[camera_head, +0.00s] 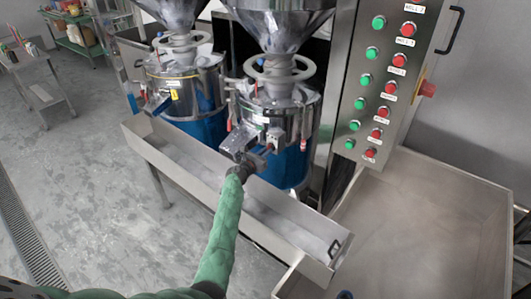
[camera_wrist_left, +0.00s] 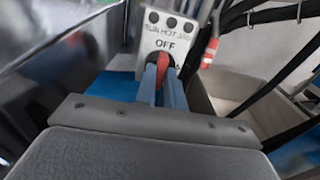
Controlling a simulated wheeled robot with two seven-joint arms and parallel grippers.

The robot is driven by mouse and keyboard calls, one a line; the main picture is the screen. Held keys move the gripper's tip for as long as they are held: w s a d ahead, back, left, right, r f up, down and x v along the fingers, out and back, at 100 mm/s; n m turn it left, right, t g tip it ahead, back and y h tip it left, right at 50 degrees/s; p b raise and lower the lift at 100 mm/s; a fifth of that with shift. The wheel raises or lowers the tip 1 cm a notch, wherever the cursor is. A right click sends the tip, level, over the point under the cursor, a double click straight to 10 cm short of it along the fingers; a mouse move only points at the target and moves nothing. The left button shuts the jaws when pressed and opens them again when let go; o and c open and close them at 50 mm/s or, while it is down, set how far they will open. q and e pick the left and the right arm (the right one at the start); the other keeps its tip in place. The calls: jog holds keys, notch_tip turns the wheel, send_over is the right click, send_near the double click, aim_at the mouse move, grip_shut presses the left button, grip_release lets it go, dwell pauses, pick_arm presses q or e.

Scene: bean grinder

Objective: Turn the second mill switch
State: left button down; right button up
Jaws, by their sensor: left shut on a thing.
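Two steel mills with blue lower bodies stand side by side in the head view: a left one (camera_head: 187,88) and a nearer right one (camera_head: 290,112). A small pale switch box (camera_head: 275,136) is on the front of the right mill. In the left wrist view the switch plate (camera_wrist_left: 166,32) reads "OFF", and a red switch knob (camera_wrist_left: 162,66) sits below the word. My left gripper (camera_head: 256,160) is at the front of the right mill; its blue-grey fingers (camera_wrist_left: 164,88) are shut on the red knob. The knob's exact angle is partly hidden by the fingers. My right gripper is not in view.
A long steel trough (camera_head: 190,152) runs in front of the mills, below my left arm. A control cabinet (camera_head: 375,85) with green and red buttons stands right of the mills. A wide steel basin (camera_head: 430,220) is at lower right. Black cables (camera_wrist_left: 268,70) hang beside the switch.

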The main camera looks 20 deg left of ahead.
pick_arm(q)
jog(key=shift+f, duration=0.1)
jog(key=c, duration=1.5)
grip_release()
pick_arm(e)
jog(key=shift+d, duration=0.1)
